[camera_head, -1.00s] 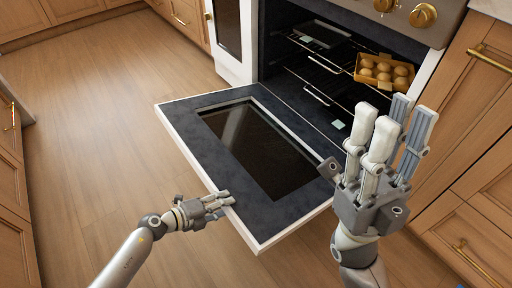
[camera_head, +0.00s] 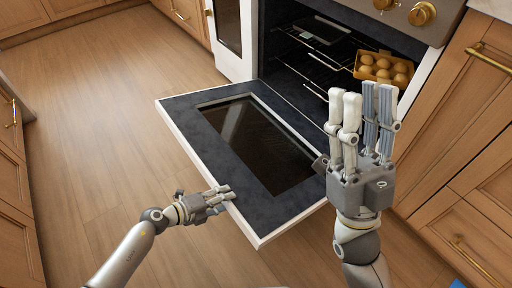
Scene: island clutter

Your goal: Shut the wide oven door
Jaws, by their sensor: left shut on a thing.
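The wide oven door (camera_head: 285,205) hangs open and lies roughly flat, with its dark inner side and glass window facing up. My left gripper (camera_head: 222,194) is shut on the near left edge of the door, close to its front corner. My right gripper (camera_head: 361,100) points up in front of the oven, its finger pairs apart and nothing seen between them. It hides the right part of the door and some of the oven opening. The oven cavity (camera_head: 290,65) with wire racks is visible behind the door.
A golden tray (camera_head: 358,73) of several round buns sits on a rack at the right of the oven. A narrower oven door (camera_head: 228,25) stands shut at the left. Wooden cabinets (camera_head: 470,130) flank the oven on the right. The floor (camera_head: 100,140) at the left is clear.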

